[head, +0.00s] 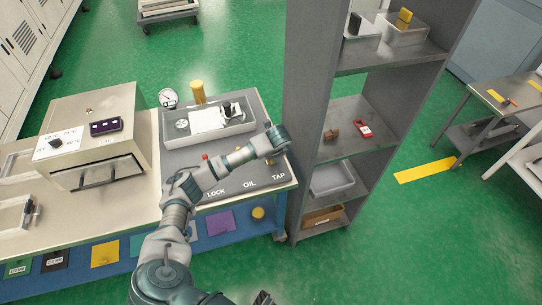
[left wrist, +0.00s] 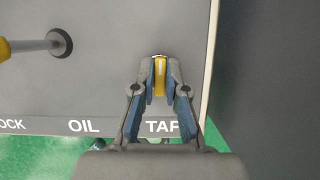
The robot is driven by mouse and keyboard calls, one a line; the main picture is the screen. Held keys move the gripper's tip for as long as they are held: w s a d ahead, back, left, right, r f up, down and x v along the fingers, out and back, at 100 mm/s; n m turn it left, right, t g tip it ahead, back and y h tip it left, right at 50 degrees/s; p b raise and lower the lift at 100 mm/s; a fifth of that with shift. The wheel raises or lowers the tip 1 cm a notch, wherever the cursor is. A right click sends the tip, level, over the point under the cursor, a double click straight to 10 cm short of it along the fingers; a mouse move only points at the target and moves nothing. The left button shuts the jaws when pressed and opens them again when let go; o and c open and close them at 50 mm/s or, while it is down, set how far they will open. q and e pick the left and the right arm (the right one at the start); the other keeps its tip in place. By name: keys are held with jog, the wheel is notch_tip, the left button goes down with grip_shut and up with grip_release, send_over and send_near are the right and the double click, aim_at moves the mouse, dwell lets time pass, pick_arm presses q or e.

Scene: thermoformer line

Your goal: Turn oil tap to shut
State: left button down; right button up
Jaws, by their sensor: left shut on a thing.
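The oil tap's yellow handle (left wrist: 160,76) shows in the left wrist view above the TAP label, near the right edge of the grey panel. My left gripper (left wrist: 160,72) has its two fingers shut on this handle, one on each side. The handle points along the fingers, roughly up and down in that view. In the head view my left gripper (head: 270,152) is over the panel's right end, and my own arm mostly hides the tap. A dark piece at the bottom edge of the head view may be my right gripper (head: 263,298); its fingers cannot be made out.
A yellow-ended rod with a dark round end (left wrist: 60,42) lies left of the tap. A tall grey shelf (head: 305,120) stands close to the right of the bench.

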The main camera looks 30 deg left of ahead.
pick_arm(q)
jog(key=shift+w+a+r+n, duration=0.1)
jog(key=shift+w+r+n, duration=0.15)
jog(key=shift+n, duration=0.15)
jog(key=c, duration=1.2)
grip_release()
jog(key=shift+s+f, duration=0.1)
jog(key=shift+f, duration=0.05)
jog(key=v, duration=1.1)
jog(key=shift+d+r, duration=0.25)
jog(key=shift+r, duration=0.1)
